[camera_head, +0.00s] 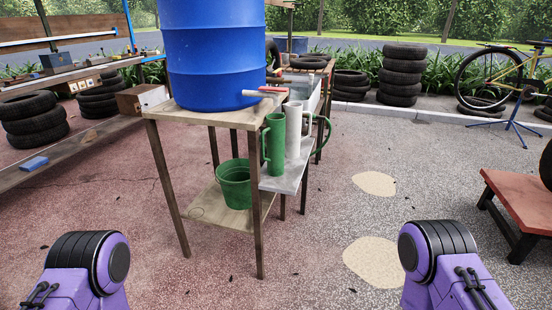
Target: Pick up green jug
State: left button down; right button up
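The green jug (274,144) is a tall cylinder with a handle on its left side. It stands upright on a small grey side shelf (288,180) attached to the wooden stand. A white jug (293,130) stands right behind it, partly hidden by it. Another green handle-like curve (324,134) shows to the right of the white jug; its body is mostly hidden. Two purple and black arm parts of mine show at the bottom left and bottom right. Neither gripper is in view.
A blue barrel (212,50) stands on the wooden stand (205,117), its tap above the jugs. A green bucket (235,187) sits on the lower shelf. A red-topped low table (522,197) is at right. The floor before the stand is clear.

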aim_at(275, 123)
jog(key=z, duration=0.95)
jog(key=i, duration=0.75)
jog(key=u, duration=0.35)
